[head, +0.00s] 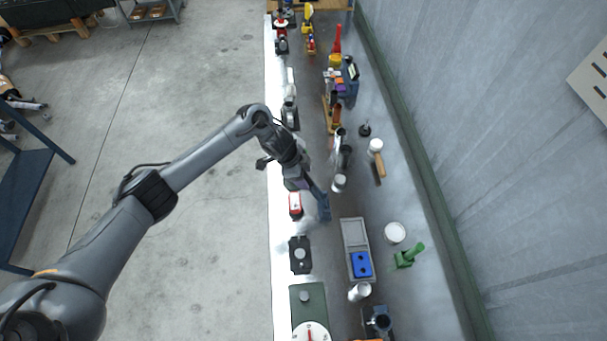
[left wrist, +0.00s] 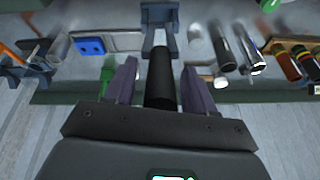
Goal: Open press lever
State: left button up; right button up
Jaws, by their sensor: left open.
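A blue-grey press (head: 323,205) stands on the long bench in the head view, beside my left gripper (head: 300,182). In the left wrist view the blue-grey press (left wrist: 160,18) is at the top centre. A black cylindrical handle (left wrist: 160,88), which looks like the press lever, lies between the two fingers of my left gripper (left wrist: 158,70). The fingers are apart, with a gap on each side of the handle. In the head view the gripper and arm hide the handle. My right gripper is in neither view.
A red-and-white item (head: 295,204) and a black scale-like device (head: 300,255) stand near the bench's left edge. A grey tray with a blue block (head: 361,264), a white round lid (head: 395,232) and a green tool (head: 408,256) lie nearby. A wall runs along the right.

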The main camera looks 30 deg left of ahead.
pick_arm(q)
jog(key=v, duration=1.1)
jog(key=shift+w+d+f, duration=0.1)
jog(key=shift+f, duration=0.05)
jog(key=s+d+f+n+t+h+p, duration=0.1)
jog(key=s+d+f+t, duration=0.15)
jog(key=d, duration=0.65)
jog(key=s+d+f+t+h, duration=0.15)
jog(key=s+d, duration=0.25)
jog(key=d, duration=0.5)
jog(key=s+a+n+g+y, duration=0.1)
jog(key=s+a+n, duration=0.4)
jog(key=s, duration=0.6)
jog(key=s+a+n+g+y+p, duration=0.1)
jog(key=s+a+n+y, duration=0.3)
jog(key=s+a, duration=0.5)
jog(key=shift+s+f+n+g+y, duration=0.2)
jog(key=shift+s+n+g+y, duration=0.2)
jog(key=shift+s+n, duration=0.5)
